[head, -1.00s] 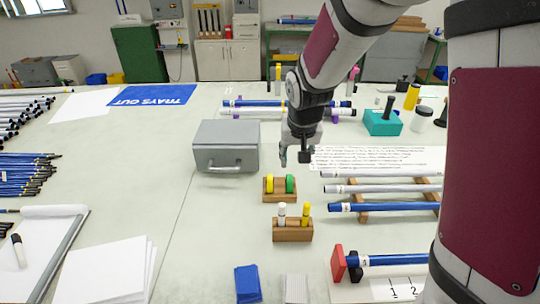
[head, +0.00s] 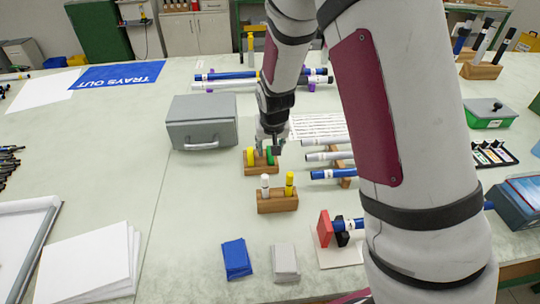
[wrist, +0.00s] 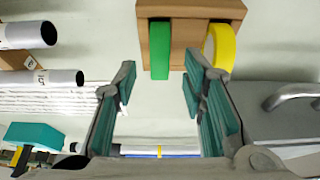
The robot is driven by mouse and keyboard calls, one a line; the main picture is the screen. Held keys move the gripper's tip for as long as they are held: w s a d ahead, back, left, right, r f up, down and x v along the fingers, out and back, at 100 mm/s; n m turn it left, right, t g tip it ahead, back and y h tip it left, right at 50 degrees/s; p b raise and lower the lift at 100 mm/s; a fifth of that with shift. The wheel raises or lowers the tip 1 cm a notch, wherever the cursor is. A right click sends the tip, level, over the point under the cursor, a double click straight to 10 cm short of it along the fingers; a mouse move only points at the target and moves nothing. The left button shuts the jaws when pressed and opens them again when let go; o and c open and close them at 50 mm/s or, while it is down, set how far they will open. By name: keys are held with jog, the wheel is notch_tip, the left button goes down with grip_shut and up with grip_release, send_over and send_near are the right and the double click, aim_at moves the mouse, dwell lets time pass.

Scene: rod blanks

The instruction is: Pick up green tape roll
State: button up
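The green tape roll (head: 270,157) stands on edge in a small wooden holder (head: 262,170), to the right of a yellow tape roll (head: 250,157). In the wrist view the green roll (wrist: 160,50) shows edge-on between my fingertips, with the yellow roll (wrist: 220,46) to its right, beyond the right finger. My gripper (wrist: 160,76) is open and empty. In the head view my gripper (head: 268,147) is right at the holder, over the green roll, and partly hides it. I cannot tell whether a finger touches the roll.
A grey metal box (head: 203,122) stands close on the left. A second wooden holder (head: 277,202) with a white and a yellow marker stands in front. Rods on a wooden rack (head: 344,180) lie to the right. Blue cards (head: 237,258) lie nearer.

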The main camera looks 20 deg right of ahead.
jog(key=shift+x, duration=1.35)
grip_shut()
jog(key=shift+r, duration=0.1)
notch_tip(320, 180, up, 10)
jog(key=shift+f, duration=0.1)
jog(key=c, duration=0.6)
grip_release()
jog(key=shift+c, duration=0.2)
grip_shut()
